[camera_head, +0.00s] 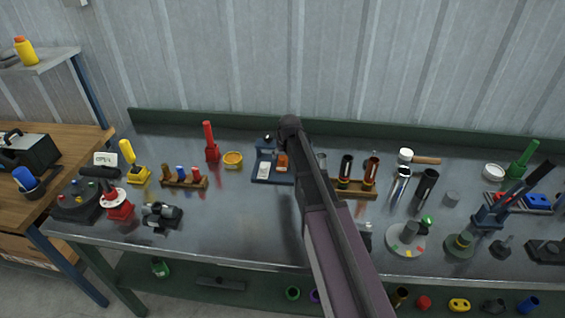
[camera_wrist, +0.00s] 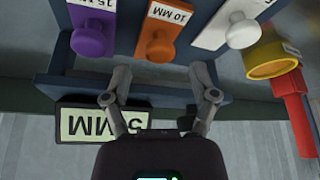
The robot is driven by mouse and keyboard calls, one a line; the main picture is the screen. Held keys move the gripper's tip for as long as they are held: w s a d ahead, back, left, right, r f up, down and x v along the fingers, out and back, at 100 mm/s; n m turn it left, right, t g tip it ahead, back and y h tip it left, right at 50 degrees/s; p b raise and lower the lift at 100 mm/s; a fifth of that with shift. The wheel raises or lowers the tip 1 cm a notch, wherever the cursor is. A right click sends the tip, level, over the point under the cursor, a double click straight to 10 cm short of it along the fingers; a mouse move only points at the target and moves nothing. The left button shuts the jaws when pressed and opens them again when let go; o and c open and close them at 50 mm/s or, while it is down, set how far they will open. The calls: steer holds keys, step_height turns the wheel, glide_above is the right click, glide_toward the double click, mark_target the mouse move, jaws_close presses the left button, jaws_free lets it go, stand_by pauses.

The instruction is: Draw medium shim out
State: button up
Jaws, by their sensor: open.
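The orange shim (camera_wrist: 165,22), labelled 10 MM, has a round knob and sits between two others in a blue holder. It also shows in the head view (camera_head: 282,160). The purple shim (camera_wrist: 92,38), labelled 15 MM, is left of it and the white shim (camera_wrist: 238,30) is right, its label cut off. My gripper (camera_wrist: 160,82) is open and empty, its fingertips spread wider than the orange knob and just below it in the wrist view. Nothing is between the fingers. In the head view my arm hides part of the holder and most of the gripper is hard to make out.
A yellow ring (camera_wrist: 272,62) and a red post (camera_wrist: 297,112) stand at the right. The bench (camera_head: 240,225) is clear in front of the holder.

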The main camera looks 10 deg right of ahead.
steer(key=shift+b+x, duration=0.85)
steer(key=shift+x, duration=0.35)
